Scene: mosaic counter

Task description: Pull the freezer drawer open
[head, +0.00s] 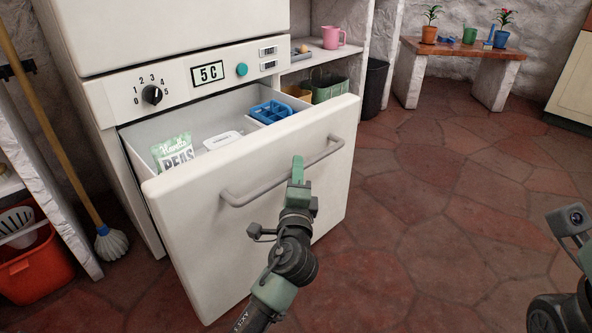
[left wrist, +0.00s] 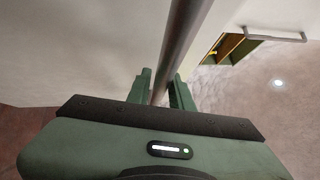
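The white freezer drawer (head: 255,180) stands well open below the control panel. Inside are a green-and-white bag of peas (head: 173,151), a white flat box (head: 222,140) and a blue tray (head: 271,112). The grey bar handle (head: 262,188) runs across the drawer front. My left gripper (head: 298,170) is at the right part of the handle. In the left wrist view, its two green fingers (left wrist: 160,88) lie on either side of the handle bar (left wrist: 182,40), close against it. Only part of my right arm shows at the right edge; its fingers are out of view.
A mop (head: 110,243) and an orange bucket (head: 35,262) are at the left. Shelves with a pink jug (head: 332,37) and a dark bin (head: 375,88) stand behind the drawer. A bench (head: 455,51) with potted plants is farther back. The tiled floor (head: 420,210) right of the drawer is clear.

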